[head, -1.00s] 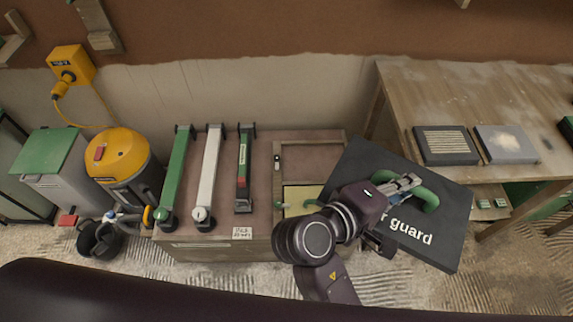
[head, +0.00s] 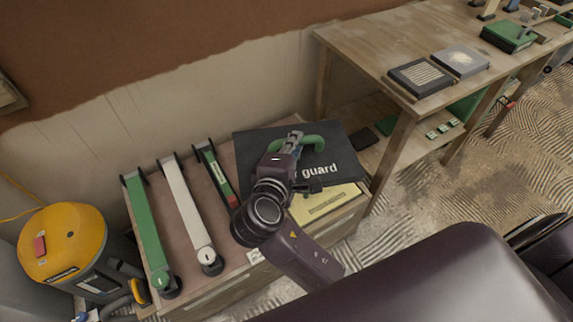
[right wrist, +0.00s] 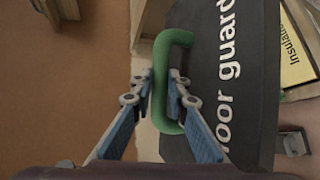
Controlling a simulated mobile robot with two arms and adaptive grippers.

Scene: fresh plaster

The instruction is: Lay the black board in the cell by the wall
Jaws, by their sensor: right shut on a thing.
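The black board (head: 348,168) has white lettering ending in "guard" and a green handle (head: 326,143). My right gripper (head: 296,138) is shut on this handle; the right wrist view also shows the handle (right wrist: 181,38) between the fingers. The board is over the back right part of the low chest top, near the wall. It hides the cell by the wall, and I cannot tell whether it touches the chest. A yellow labelled panel (head: 330,205) shows in front of the board; it also shows in the right wrist view (right wrist: 297,45). My left gripper is not in view.
Green (head: 147,225), white (head: 186,210) and dark-and-green (head: 215,172) long tools lie left of the board. A wooden table (head: 365,50) stands close on the right. A yellow-topped vacuum (head: 65,235) stands at the left.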

